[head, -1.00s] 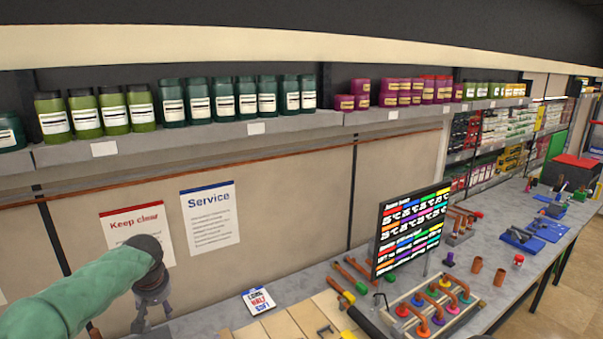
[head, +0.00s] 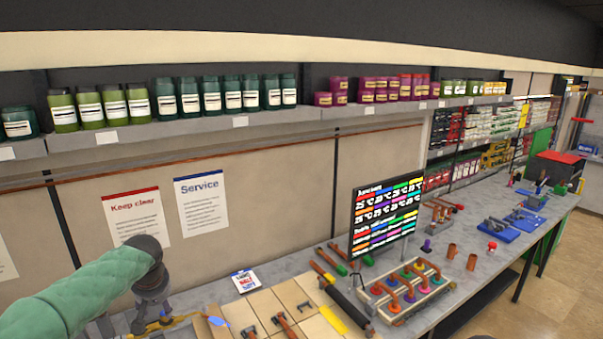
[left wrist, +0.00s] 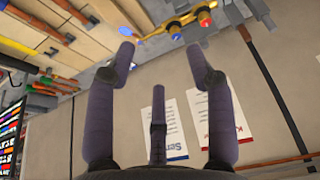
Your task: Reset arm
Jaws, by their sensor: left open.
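My left arm (head: 95,290) comes in from the left in the head view, in a green sleeve. My left gripper (head: 152,305) hangs at its end, in front of the wall and over the near-left part of the bench. In the left wrist view its fingers (left wrist: 160,75) are spread wide with nothing between them, so it is open and empty. A yellow tool with orange and blue ends (left wrist: 175,25) lies beyond the fingertips, apart from them. My right gripper is not in view.
The grey bench (head: 290,262) holds a display board (head: 385,213), a rack of coloured pipe fittings (head: 405,290) and light panels with tools (head: 290,305). A shelf of jars (head: 225,122) runs along the wall above. Signs (head: 201,205) hang behind the gripper.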

